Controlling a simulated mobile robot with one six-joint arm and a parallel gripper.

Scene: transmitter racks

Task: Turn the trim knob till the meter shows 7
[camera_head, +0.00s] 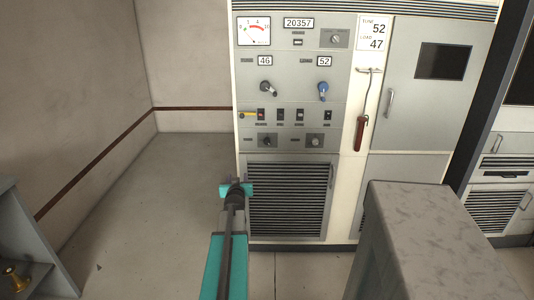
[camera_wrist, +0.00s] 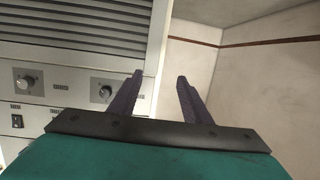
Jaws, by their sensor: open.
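The rack (camera_head: 295,75) has a dial meter (camera_head: 254,30) at its top left; its needle is too small to read exactly. Two small round knobs sit in the lower row, a left one (camera_head: 266,140) and a right one (camera_head: 315,141). Their labels are unreadable, so I cannot tell which knob is the trim knob.
A black knob (camera_head: 266,88) sits under display 46 and a blue knob (camera_head: 323,91) under display 52. Several switches (camera_head: 280,115) lie between the rows. A red-handled lever (camera_head: 360,132) hangs at right. A grey block (camera_head: 435,235) stands in front right.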

